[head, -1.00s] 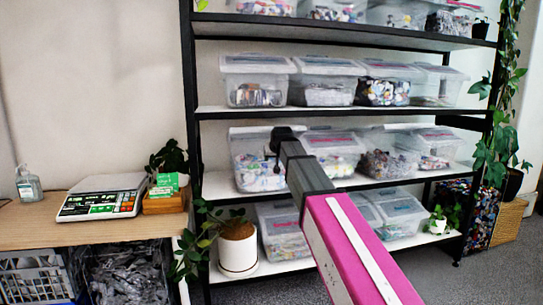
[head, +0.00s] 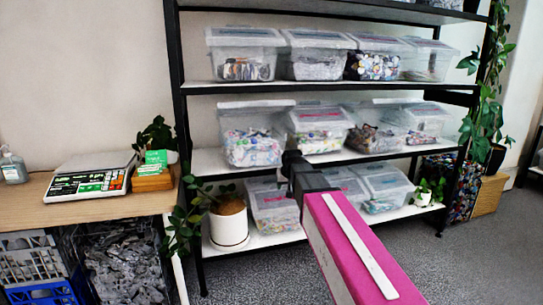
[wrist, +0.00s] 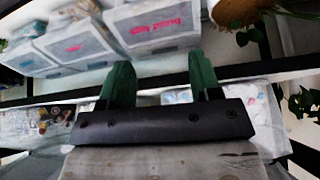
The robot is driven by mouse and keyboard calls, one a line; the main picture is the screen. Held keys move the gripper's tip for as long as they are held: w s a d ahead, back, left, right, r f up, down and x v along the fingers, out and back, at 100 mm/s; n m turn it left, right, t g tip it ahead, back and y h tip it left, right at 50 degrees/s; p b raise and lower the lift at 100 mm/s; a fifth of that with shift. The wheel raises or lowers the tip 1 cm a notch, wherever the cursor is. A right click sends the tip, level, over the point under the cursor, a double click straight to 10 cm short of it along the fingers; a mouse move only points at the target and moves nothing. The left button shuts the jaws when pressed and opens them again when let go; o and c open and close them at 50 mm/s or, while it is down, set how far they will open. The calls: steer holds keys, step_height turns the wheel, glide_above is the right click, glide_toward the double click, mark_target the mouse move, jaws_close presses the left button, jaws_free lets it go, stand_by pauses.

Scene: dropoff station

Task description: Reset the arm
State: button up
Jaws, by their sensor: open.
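My gripper (wrist: 162,88) shows in the wrist view with two green fingers spread apart and nothing between them. In the head view my pink arm reaches forward from the bottom, and its dark end (head: 294,165) is in front of the lower part of the shelving rack. The fingers themselves cannot be made out there. In the wrist view, clear bins with pink labels (wrist: 155,28) lie beyond the fingertips.
A black-framed rack (head: 178,120) holds several clear bins (head: 250,135). A potted plant (head: 229,222) stands on its bottom shelf. At left, a wooden table (head: 100,207) carries a scale (head: 90,180), with crates (head: 30,262) below. Grey floor (head: 480,255) is open at right.

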steer(key=s+d+f+g, duration=0.2)
steer(key=s+d+f, duration=0.2)
steer(key=s+f, duration=0.3)
steer(key=s+d+f+m+g, duration=0.1)
steer(key=s+d+f, duration=0.3)
steer(key=s+f, duration=0.4)
steer(key=s+d+f+m+g+h, duration=0.1)
steer(key=s+d+f+g, duration=0.2)
steer(key=s+f, duration=0.5)
steer(key=shift+s+d, duration=0.7)
steer(key=shift+d, duration=0.2)
